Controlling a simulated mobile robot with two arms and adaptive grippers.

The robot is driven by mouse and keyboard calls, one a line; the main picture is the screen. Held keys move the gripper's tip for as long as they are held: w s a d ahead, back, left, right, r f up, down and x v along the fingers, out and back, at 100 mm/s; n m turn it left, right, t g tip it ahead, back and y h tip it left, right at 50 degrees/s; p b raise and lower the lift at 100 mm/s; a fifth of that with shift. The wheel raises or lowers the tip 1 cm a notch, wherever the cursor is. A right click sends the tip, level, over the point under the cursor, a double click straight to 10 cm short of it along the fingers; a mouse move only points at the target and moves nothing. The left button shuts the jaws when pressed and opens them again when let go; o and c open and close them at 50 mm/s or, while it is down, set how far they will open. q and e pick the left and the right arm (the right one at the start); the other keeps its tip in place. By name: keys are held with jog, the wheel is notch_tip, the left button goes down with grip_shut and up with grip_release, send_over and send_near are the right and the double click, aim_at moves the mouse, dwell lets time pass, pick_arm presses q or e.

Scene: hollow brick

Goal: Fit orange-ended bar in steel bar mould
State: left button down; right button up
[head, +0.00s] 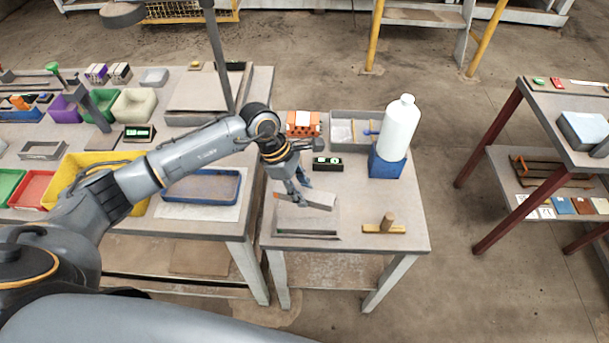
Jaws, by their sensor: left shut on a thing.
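My left gripper (298,193) points down over the small table at centre. It is shut on a grey bar (320,201), and a small orange patch shows at the bar's left end. The bar looks slightly tilted and appears to be above the steel bar mould (307,234), a low grey frame near the table's front left. The bar and fingers hide part of the mould's far side. I cannot tell whether the bar touches the mould. My right gripper is not in view.
A wooden-handled tool (384,228) lies right of the mould. Behind stand a black box with a green display (327,164), an orange hollow brick (302,123), a grey tray (347,118) and a white bottle (399,128) on a blue block (387,165).

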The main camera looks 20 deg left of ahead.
aim_at(306, 193)
pick_arm(q)
jog(key=w+n, duration=0.1)
jog(key=w+n+t, duration=0.1)
jog(key=shift+w+f+n+b, duration=0.25)
jog(key=shift+f+n+b, duration=0.1)
jog(key=shift+f+n, duration=0.05)
notch_tip(306, 193, down, 4)
jog(key=shift+d+f+b, duration=0.1)
jog(key=shift+b, duration=1.15)
jog(key=shift+r, duration=0.2)
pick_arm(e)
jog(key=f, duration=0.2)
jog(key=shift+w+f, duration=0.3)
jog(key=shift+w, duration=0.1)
pick_arm(q)
jog(key=shift+f, duration=0.1)
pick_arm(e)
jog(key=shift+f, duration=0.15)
pick_arm(q)
jog(key=shift+f+b, duration=0.35)
jog(key=shift+b, duration=0.05)
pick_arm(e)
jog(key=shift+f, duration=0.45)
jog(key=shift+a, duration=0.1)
